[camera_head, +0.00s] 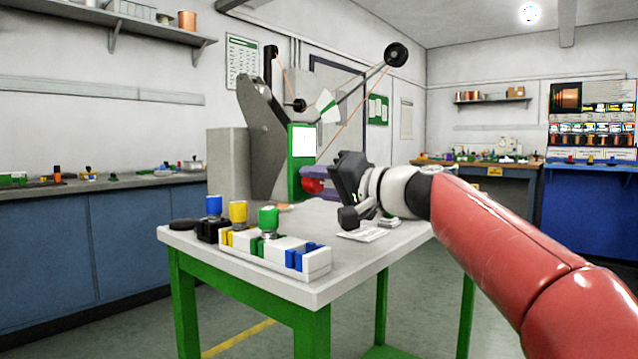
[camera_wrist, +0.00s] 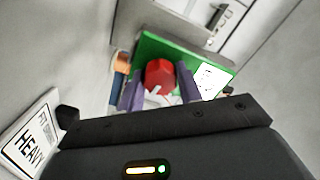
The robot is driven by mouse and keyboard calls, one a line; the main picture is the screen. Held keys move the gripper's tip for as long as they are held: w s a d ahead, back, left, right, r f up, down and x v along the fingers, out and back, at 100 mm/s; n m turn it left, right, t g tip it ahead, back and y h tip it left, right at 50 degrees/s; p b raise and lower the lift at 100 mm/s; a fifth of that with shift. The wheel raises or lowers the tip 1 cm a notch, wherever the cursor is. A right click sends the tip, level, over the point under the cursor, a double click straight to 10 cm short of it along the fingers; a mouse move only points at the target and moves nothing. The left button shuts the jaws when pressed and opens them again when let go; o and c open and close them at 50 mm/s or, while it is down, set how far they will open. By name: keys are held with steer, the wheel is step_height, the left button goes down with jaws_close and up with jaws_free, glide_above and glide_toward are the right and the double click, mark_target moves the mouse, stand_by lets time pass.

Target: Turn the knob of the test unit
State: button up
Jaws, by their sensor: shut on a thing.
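The test unit (camera_head: 262,150) is a tall grey machine with a green front panel (camera_head: 296,180) and a white label on it, at the back of the table. Its red knob (camera_wrist: 159,76) sits on the green panel in the wrist view, and part of it shows in the head view (camera_head: 313,186). My gripper (camera_wrist: 160,85) has one purple finger on each side of the knob and is shut on it. In the head view, my gripper (camera_head: 318,178) reaches the panel from the right and hides part of the knob.
The white-topped table (camera_head: 300,285) has a green frame. Blue, yellow and green topped pieces (camera_head: 238,214) stand with a white block tray (camera_head: 318,265) at its front left. A paper sheet (camera_head: 362,234) lies below my gripper. A thin line runs from an upper pulley (camera_head: 396,55).

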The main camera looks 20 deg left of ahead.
steer(key=o, duration=1)
steer(key=b+v, duration=0.1)
steer(key=v, duration=0.7)
steer(key=shift+b, duration=0.35)
steer(key=shift+w, duration=0.1)
